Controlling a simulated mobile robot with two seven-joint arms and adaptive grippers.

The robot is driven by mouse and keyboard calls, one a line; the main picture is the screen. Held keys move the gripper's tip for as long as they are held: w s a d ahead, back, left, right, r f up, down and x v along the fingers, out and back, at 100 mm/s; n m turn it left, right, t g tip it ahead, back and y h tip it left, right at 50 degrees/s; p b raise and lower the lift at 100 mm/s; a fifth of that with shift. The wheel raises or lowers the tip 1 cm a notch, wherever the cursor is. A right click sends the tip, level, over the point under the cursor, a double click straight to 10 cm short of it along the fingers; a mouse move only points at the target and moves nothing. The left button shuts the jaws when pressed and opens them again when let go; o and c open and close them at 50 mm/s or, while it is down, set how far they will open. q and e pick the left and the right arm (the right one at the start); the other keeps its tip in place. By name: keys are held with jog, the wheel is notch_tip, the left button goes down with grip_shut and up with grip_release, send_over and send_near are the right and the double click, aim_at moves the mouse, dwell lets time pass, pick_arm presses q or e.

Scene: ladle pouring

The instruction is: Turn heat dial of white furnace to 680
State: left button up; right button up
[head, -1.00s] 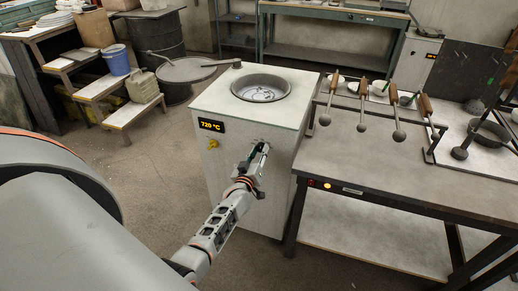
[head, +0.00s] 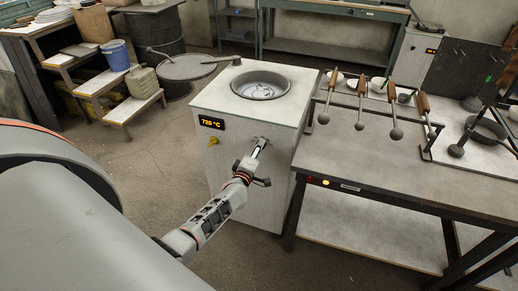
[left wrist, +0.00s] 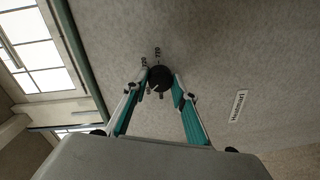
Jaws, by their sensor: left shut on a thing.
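The white furnace (head: 225,170) stands in the middle of the head view with its round top opening. Its display (head: 211,123) reads 720 °C in orange digits. A small yellow knob (head: 212,141) sits below the display. My left gripper (head: 261,145) is at the front panel, right of the display. In the left wrist view the black round heat dial (left wrist: 160,78) lies between the fingertips of my left gripper (left wrist: 161,82), which is shut on it. In the head view the gripper hides the dial. My right gripper is out of view.
A metal table (head: 400,180) stands close to the furnace's right, with several wooden-handled ladles (head: 360,100) at its back. A blue bucket (head: 116,56) stands on steps at the left. The floor left of the furnace is clear.

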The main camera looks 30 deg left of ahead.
pick_arm(q)
jog(key=shift+n, duration=0.5)
jog(key=o, duration=1.1)
jog(key=f+v, duration=0.1)
jog(key=v, duration=1.1)
jog(key=shift+r, duration=0.45)
